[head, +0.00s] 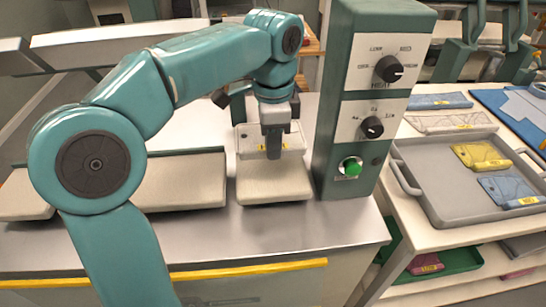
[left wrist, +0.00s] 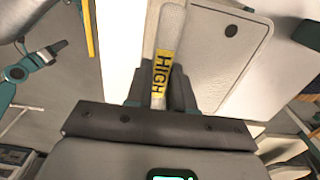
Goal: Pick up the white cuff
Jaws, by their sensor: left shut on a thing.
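My left gripper (head: 275,152) points down beside the green control box and is shut on the white cuff (head: 293,143). The cuff is a pale panel with a dark round spot and a yellow label, at the back of a cream pad (head: 275,185). In the left wrist view, a white ridge of the cuff (left wrist: 170,28) with a yellow "HIGH" label is between the fingers. The fingers partly hide the cuff in the head view, and I cannot tell whether it touches the pad. My right gripper is not in view.
The control box (head: 365,100) with two dials and a green button stands close to the right of the gripper. A longer cream pad (head: 185,182) is to the left. A grey tray (head: 445,188) with labelled yellow and blue pieces is on the right-hand table.

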